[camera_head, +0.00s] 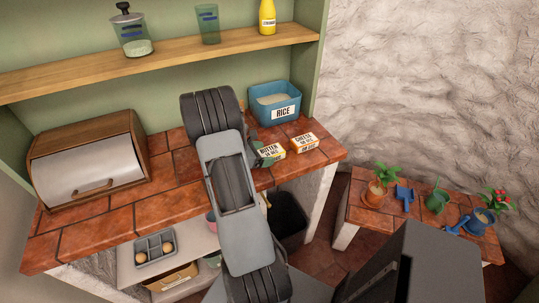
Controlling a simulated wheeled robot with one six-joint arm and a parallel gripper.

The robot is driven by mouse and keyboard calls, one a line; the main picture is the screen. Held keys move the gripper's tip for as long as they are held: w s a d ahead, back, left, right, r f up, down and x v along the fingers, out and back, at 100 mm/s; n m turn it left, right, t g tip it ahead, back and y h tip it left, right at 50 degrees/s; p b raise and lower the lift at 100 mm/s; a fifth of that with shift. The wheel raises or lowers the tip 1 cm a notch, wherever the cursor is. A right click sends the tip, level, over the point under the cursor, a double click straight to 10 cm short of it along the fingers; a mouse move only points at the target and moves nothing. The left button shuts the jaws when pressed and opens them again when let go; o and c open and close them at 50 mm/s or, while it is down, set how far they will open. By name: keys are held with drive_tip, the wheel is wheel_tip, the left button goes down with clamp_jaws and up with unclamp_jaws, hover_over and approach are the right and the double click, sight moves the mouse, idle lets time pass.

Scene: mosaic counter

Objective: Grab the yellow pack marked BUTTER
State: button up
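The yellow pack marked BUTTER (273,151) lies on the red-tiled counter, right of my arm. A similar orange and white pack (304,143), whose label looks like CHEESE, lies just to its right. My gripper (264,157) is at the left side of the BUTTER pack, mostly hidden behind my own arm. Part of it overlaps the pack's left edge in this view. I cannot tell whether it touches the pack or whether its fingers are open or shut.
A blue RICE bin (275,108) stands behind the packs. A wooden bread box (88,160) is on the left of the counter (110,226). A shelf (170,57) with jars runs above. Potted plants (375,193) stand on a lower tiled bench at right.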

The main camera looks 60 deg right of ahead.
drive_tip(key=c, duration=0.8)
drive_tip(key=shift+r, duration=0.1)
drive_tip(key=shift+c, duration=0.2)
